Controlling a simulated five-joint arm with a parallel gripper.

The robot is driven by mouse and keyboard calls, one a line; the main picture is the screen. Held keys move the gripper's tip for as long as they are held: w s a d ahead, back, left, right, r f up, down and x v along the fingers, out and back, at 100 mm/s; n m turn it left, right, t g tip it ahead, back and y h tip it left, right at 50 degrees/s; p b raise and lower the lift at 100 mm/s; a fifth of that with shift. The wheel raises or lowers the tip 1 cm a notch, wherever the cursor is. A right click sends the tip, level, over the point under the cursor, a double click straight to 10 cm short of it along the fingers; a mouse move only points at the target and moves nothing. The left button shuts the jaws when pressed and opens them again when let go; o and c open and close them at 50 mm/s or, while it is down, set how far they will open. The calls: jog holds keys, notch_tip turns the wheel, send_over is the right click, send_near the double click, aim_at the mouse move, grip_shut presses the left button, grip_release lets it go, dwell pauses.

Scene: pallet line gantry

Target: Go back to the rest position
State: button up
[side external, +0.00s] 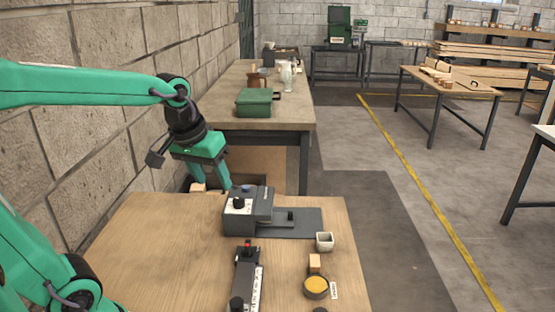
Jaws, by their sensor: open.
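My gripper (208,188) hangs from the green arm at the far left edge of the wooden worktable (160,240). Its green fingers point down and stand apart, with nothing visibly held. A small light wooden block (198,188) shows low between the fingers; I cannot tell how near it is to them. The right finger is close to the left side of a grey machine (262,206) in this view.
A brick wall (100,130) runs along the left. The table's left part is clear.

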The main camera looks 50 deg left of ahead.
jog(key=s+d+f+m+t, duration=0.1)
jog(key=s+d+m+t, duration=0.1)
jog(key=s, duration=0.6)
jog(key=shift+s+d+f+m, duration=0.25)
jog(key=shift+d+m, duration=0.5)
jog(key=shift+m, duration=0.45)
